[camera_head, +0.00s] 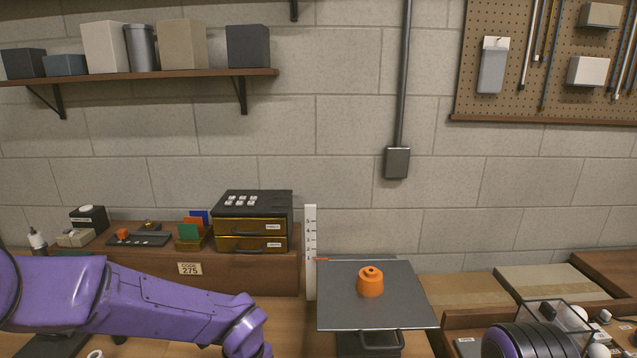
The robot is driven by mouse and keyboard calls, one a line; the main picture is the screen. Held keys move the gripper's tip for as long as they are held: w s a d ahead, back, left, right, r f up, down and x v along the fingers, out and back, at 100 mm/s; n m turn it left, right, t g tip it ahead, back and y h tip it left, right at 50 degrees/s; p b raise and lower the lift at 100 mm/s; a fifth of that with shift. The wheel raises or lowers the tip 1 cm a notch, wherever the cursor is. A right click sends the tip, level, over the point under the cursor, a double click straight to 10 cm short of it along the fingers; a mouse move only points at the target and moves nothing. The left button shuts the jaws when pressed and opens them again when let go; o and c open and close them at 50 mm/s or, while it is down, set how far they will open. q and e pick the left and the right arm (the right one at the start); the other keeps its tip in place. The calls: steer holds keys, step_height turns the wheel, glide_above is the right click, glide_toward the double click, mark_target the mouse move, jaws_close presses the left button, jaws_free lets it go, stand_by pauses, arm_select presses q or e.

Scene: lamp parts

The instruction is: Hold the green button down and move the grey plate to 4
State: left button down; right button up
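The grey plate (400,312) is a flat square platform in the lower middle. An orange stepped knob-like part (370,283) stands on it. A dark handle (370,339) sticks out at its front edge. A white upright scale (310,250) with marks numbered from 1 upward stands at the plate's back left. A small orange-red pointer (322,259) at the plate's back edge is level with about mark 1. I see no green button. My purple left arm reaches in from the left and its gripper is below the picture edge. My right gripper is not in view.
A black box with gold drawers (252,225) and a card holder (192,236) stand on the wooden ledge to the left. A clear case (556,318) with white round items is at the lower right. Wall shelf and pegboard are well above.

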arm_select(q)
steer(key=shift+f+b, duration=1.55)
steer(key=shift+f, duration=0.1)
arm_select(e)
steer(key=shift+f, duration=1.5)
arm_select(q)
steer(key=shift+s+f, duration=0.1)
steer(key=shift+s, duration=0.05)
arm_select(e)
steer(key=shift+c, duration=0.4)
